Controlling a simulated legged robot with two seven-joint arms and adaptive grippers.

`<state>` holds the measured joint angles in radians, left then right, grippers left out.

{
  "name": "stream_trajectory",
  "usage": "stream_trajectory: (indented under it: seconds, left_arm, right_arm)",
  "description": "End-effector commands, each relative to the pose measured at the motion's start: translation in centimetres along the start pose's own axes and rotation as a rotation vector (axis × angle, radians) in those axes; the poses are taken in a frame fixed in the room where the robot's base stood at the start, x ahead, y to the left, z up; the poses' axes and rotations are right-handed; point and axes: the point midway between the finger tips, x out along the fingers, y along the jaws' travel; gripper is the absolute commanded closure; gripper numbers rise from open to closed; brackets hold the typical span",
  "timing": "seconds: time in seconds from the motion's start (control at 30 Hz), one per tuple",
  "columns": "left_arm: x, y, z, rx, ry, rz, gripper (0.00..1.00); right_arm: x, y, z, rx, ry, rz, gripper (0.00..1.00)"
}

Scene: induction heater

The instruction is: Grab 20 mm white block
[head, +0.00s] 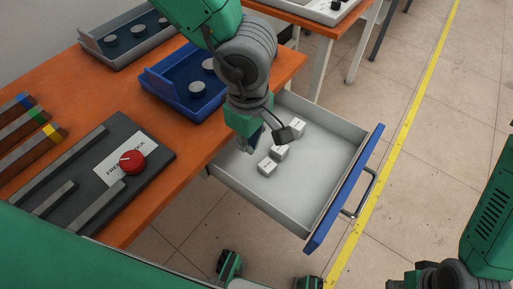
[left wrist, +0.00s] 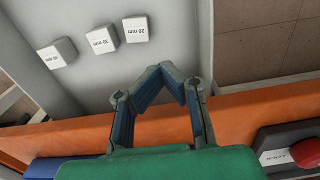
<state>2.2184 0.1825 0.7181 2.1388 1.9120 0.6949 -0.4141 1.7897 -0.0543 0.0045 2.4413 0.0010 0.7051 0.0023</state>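Three small white blocks lie in the open drawer: a front one (head: 267,167), a middle one (head: 279,153) and a back one (head: 297,128). In the left wrist view they form a row, left (left wrist: 57,53), middle (left wrist: 102,39) and right (left wrist: 136,29). The right one's label seems to read 20 mm; the others are too small to read surely. My left gripper (left wrist: 163,70) has its fingertips together with nothing between them. In the head view it hangs over the drawer's table side, beside the blocks and apart from them.
The grey drawer (head: 330,185) has a blue front (head: 340,195) with a handle. The orange table (head: 190,140) holds a blue bin (head: 165,85), a grey bin (head: 92,40) and a dark panel with a red knob (head: 132,161). The drawer's right half is empty.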

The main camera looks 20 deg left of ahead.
Motion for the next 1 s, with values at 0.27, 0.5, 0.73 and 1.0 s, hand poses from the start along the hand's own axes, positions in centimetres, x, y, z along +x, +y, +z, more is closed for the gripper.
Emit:
stream_trajectory:
  seconds: [0.27,0.5,0.73,1.0]
  left_arm:
    - [-0.4,0.1,0.4,0.0,0.007,-0.001,1.0]
    - [-0.4,0.1,0.3,-0.001,0.007,0.0,0.22]
    - [-0.4,0.1,0.0,-0.002,0.003,0.001,0.2]
    - [-3.0,0.3,0.3,-0.004,0.005,0.004,0.2]
  right_arm:
    - [-0.1,0.0,0.0,-0.001,0.0,0.0,0.69]
    - [-0.1,0.0,0.0,0.0,0.0,0.0,0.69]
    - [-0.1,0.0,0.0,0.0,0.0,0.0,0.69]
    - [-0.2,0.0,0.2,-0.001,0.002,0.0,0.69]
